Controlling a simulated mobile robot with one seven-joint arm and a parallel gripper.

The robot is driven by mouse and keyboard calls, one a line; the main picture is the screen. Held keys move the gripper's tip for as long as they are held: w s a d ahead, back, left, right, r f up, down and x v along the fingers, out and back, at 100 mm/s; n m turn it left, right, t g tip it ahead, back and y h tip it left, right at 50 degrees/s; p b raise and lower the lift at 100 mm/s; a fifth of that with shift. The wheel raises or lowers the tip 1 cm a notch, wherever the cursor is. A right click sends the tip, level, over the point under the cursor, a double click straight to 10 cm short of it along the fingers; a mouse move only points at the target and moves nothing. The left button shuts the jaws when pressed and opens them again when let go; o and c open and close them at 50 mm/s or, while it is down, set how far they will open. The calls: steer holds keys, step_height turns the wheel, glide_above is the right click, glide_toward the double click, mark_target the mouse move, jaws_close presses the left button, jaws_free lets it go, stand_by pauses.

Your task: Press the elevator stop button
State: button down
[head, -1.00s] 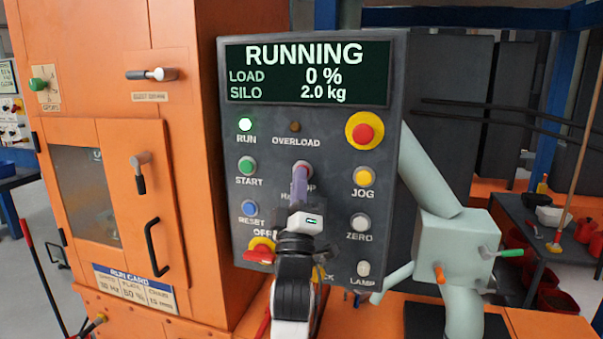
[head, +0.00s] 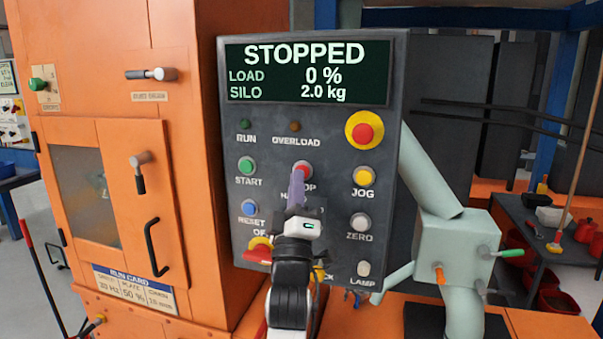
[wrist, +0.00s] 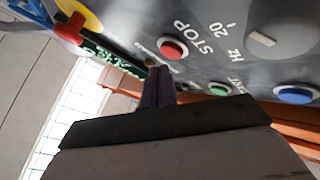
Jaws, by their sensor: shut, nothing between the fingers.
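The grey control panel (head: 310,130) fills the middle of the head view, and its display (head: 306,72) reads STOPPED, load 0 %, silo 2.0 kg. The red stop button (head: 303,168) is partly hidden behind my fingers in the head view. It shows whole in the wrist view (wrist: 172,47), with the word STOP beside it. My gripper (head: 297,180) is shut and empty in front of the panel. In the wrist view my fingertips (wrist: 159,72) are close to the stop button and seem a little apart from it.
Other controls surround it: green START (head: 247,166), blue RESET (head: 249,208), yellow JOG (head: 363,177) and a large red emergency button on yellow (head: 364,131). The orange cabinet (head: 110,60) stands left. A grey-green post with a box (head: 455,245) stands right.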

steer(key=s, duration=0.1)
steer(key=s+a, duration=0.1)
steer(key=s, duration=0.2)
steer(key=shift+s+a, duration=0.25)
steer(key=shift+s, duration=0.1)
stand_by(0.4)
